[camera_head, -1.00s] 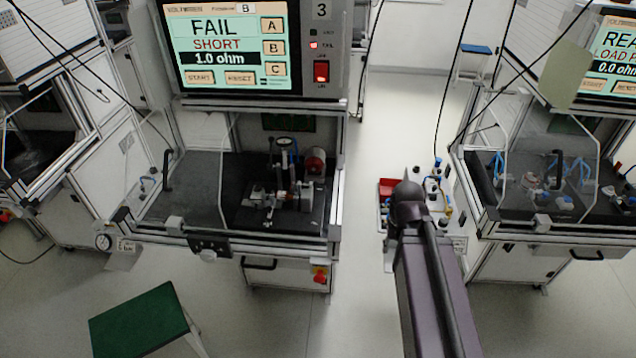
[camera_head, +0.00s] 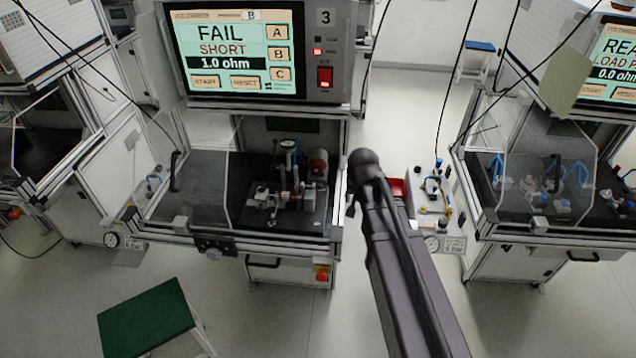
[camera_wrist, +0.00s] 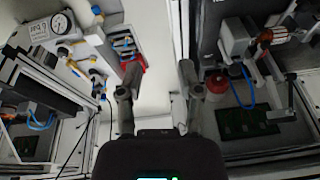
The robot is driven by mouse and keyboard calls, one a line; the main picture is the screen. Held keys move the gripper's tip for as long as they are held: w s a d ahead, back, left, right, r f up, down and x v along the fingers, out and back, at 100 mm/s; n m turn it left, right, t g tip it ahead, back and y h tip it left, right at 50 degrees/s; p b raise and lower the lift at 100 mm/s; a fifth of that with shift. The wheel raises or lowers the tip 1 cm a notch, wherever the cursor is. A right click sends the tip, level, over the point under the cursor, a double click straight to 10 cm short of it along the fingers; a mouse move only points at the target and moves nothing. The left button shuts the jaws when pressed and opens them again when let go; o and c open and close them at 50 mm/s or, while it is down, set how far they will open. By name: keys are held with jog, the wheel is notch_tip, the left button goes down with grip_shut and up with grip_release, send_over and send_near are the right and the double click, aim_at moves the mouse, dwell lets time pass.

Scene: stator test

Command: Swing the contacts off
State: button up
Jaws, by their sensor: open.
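The test station's screen (camera_head: 232,52) reads FAIL, SHORT, 1.0 ohm in the head view. Below it, the contact fixture (camera_head: 286,192) stands on a dark plate inside the open-fronted enclosure, with a round gauge on top and a red part beside it. In the wrist view the fixture (camera_wrist: 262,45) is at the upper right, with a copper-coloured wound part and a blue tube. My gripper (camera_wrist: 158,80) is open and empty, with its fingers spread over the gap beside the enclosure. In the head view my arm's end is right of the enclosure; its fingertips are hard to make out.
A side panel with blue fittings and a red bin (camera_head: 397,189) stands right of my arm. A clear guard (camera_head: 190,185) covers the enclosure's left part. A green-topped stool (camera_head: 147,318) is at the front left. Another station (camera_head: 545,185) stands at right.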

jog(key=m+t+p, duration=0.1)
jog(key=t+p, duration=0.1)
send_near(319, 184)
jog(key=shift+s+d+r+y, duration=0.15)
jog(key=shift+d+r+y, duration=0.2)
jog(key=shift+r+y, duration=0.05)
jog(key=shift+f, duration=0.1)
jog(key=b+x, duration=1.2)
jog(key=x, duration=0.1)
jog(key=shift+f, duration=0.25)
dwell(0.3)
grip_shut()
